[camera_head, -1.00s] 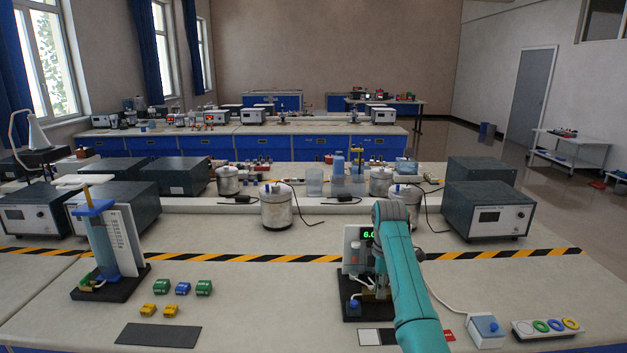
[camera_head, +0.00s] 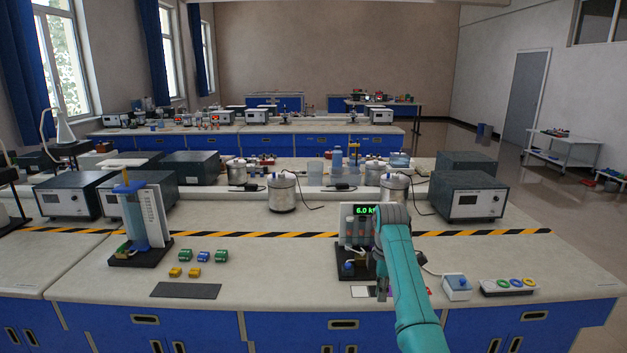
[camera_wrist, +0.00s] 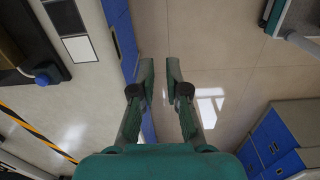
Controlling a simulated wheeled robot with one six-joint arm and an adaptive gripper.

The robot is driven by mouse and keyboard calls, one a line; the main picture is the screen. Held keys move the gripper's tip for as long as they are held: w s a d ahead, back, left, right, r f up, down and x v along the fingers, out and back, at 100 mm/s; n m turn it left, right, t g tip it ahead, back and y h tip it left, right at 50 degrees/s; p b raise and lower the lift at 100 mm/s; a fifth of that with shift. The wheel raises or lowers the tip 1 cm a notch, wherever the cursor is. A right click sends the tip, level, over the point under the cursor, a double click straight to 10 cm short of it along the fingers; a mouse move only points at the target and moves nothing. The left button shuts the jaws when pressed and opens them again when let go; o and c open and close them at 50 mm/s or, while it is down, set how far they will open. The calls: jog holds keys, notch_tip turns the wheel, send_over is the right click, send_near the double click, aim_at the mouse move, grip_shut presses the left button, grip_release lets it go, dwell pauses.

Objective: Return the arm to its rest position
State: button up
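Below the fingertips are bare floor and the blue cabinet front at the bench edge.
The bench (camera_head: 270,260) carries green, blue and yellow blocks (camera_head: 203,256), a dark mat (camera_head: 186,290), a blue column stand (camera_head: 135,220), a white box with a blue top (camera_head: 457,287) and a ring tray (camera_head: 509,287).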

jog(key=s+f+m+t, duration=0.1)
jog(key=s+f, duration=0.2)
jog(key=f, duration=0.6)
jog(key=s+f+m+t, duration=0.15)
jog(key=s+f, duration=0.25)
jog(key=f, duration=0.5)
jog(key=s+f+m+t, duration=0.1)
jog(key=s+f+m, duration=0.15)
jog(key=f, duration=0.65)
jog(key=s+f+m+t, duration=0.2)
jog(key=s+f, duration=0.3)
jog(key=s, duration=0.5)
jog(key=s+f+m+t, duration=0.2)
jog(key=s+f, duration=0.3)
jog(key=s, duration=0.6)
jog(key=s+r+m+t, duration=0.2)
jog(key=s+r, duration=0.2)
jog(key=s, duration=0.7)
jog(key=s+r+m+t, duration=0.2)
jog(key=s+r, duration=0.2)
jog(key=s, duration=0.6)
jog(key=s+r+m+t, duration=0.1)
jog(key=s+r+m, duration=0.1)
jog(key=s+r, duration=0.5)
jog(key=s+r+m+t, duration=0.2)
jog(key=s+r, duration=0.6)
jog(key=r, duration=0.7)
jog(key=shift+r, duration=0.25)
